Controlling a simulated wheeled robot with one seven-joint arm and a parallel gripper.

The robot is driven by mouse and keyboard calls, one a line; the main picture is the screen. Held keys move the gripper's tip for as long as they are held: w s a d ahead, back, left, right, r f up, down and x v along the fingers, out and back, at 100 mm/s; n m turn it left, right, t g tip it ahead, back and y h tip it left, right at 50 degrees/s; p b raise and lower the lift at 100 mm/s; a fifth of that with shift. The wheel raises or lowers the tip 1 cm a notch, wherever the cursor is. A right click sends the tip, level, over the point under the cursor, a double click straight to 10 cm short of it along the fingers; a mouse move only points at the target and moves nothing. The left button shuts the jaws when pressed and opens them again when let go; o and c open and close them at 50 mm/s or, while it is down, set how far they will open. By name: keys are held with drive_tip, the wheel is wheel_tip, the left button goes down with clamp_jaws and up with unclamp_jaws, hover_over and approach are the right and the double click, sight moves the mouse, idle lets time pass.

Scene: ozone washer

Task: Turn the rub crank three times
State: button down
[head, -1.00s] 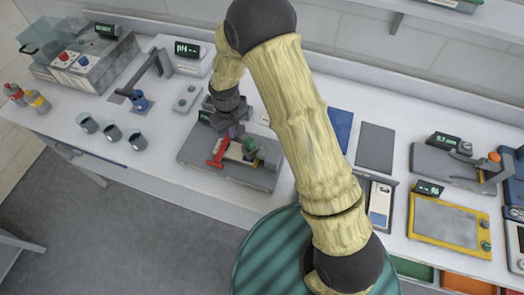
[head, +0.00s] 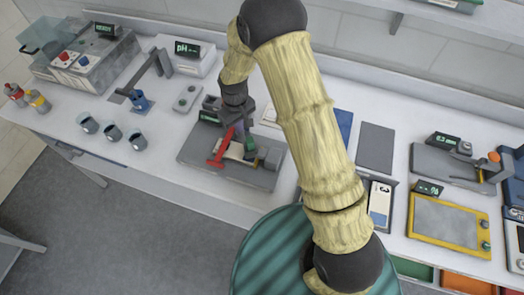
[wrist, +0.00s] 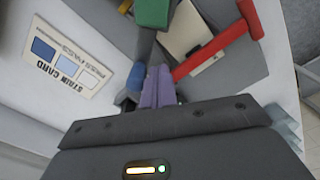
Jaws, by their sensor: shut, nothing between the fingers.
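The rub tester is a grey base (head: 200,155) on the bench, with a red T-shaped bar (head: 221,152) and a pale strip (head: 235,151). In the wrist view the red bar (wrist: 215,50) lies at right beside the pale plate (wrist: 185,32), with a green block (wrist: 152,13) at the top. A blue knob (wrist: 136,77) shows just left of my fingers. I cannot tell for sure which part is the crank. My gripper (head: 246,139) is over the tester's back part; its purple fingers (wrist: 158,85) are together and empty. Whether they touch the knob is unclear.
A stain card (wrist: 70,58) lies beside the tester. A pH meter (head: 188,58) is behind. A dark flat panel (head: 376,148) and a yellow-framed device (head: 450,222) are at right.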

drive_tip(key=shift+w+d, duration=0.4)
drive_tip(key=shift+d, duration=0.45)
drive_tip(key=shift+w+d, duration=0.1)
drive_tip(key=shift+d, duration=1.05)
drive_tip(key=shift+s+d, duration=0.15)
drive_tip(key=shift+d, duration=0.45)
drive_tip(key=shift+s+d, duration=0.15)
drive_tip(key=shift+d, duration=0.45)
drive_tip(key=shift+s+d, duration=0.1)
